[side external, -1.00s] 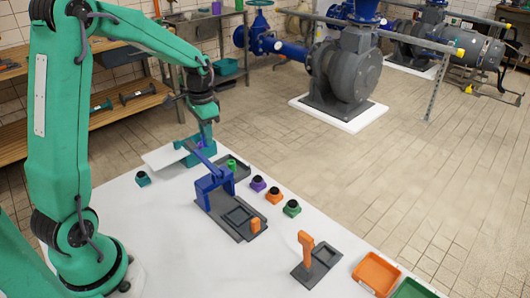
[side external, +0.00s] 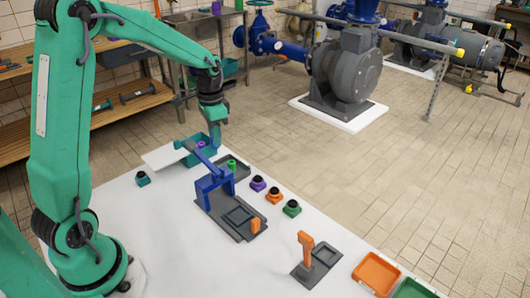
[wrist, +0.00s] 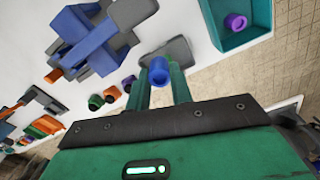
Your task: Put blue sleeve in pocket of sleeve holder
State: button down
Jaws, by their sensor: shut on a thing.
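The blue sleeve (wrist: 158,70) is between the two fingers of my gripper (wrist: 159,78) in the wrist view. My gripper is shut on it. In the side view my gripper (side external: 217,137) hangs above the right edge of the teal bin (side external: 183,159); I cannot make out the blue sleeve there. The grey tray (side external: 240,158), which looks like the sleeve holder, lies just right of the bin with a green sleeve (side external: 232,164) upright at it. The tray also shows behind my fingers in the wrist view (wrist: 178,48); its pockets cannot be made out.
A purple sleeve (side external: 200,145) is in the teal bin. A blue lever press (side external: 213,187) stands close in front of the grey tray. Small knobbed blocks, including a purple one (side external: 258,184), line the table's right side. An orange upright (side external: 305,245) stands nearer the front.

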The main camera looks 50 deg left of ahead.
jog(key=w+d+m, duration=0.4)
jog(key=d+m, duration=0.1)
jog(key=d, duration=0.6)
jog(key=m, duration=1.2)
send_near(326, 257)
jog(key=shift+f, duration=2.8)
jog(key=shift+f, duration=0.1)
jog(key=c, duration=1.2)
grip_release()
jog(key=shift+c, duration=0.2)
notch_tip(326, 257, up, 12)
